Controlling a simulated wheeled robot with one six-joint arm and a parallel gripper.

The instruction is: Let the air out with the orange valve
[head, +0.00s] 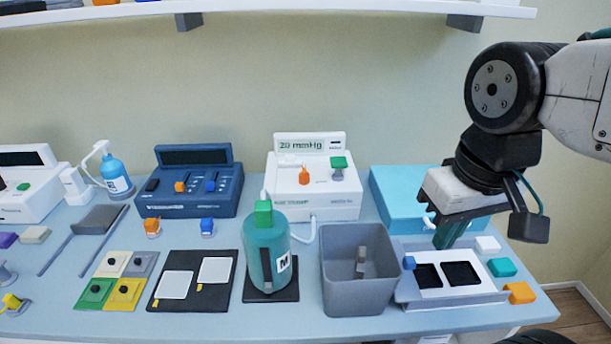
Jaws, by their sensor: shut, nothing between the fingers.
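The orange valve (304,175) stands on the sloped top of the white pump unit (323,200) at the back middle of the table. A small display (309,145) on the unit reads what looks like 20 mmHg. A green button (338,162) sits to the right of the valve. A pale tube (306,233) runs from the unit down behind the teal cuff (266,250), marked M. My gripper (440,238) is shut and empty. It hangs above the white tray at the right, well to the right of the valve and apart from it.
A grey bin (340,296) holds a small greyish item in front of the unit. The white tray (448,297) with dark squares lies under my gripper. A light-blue box (392,188) stands right of the unit, a dark-blue device (197,205) left. A shelf (330,6) runs above.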

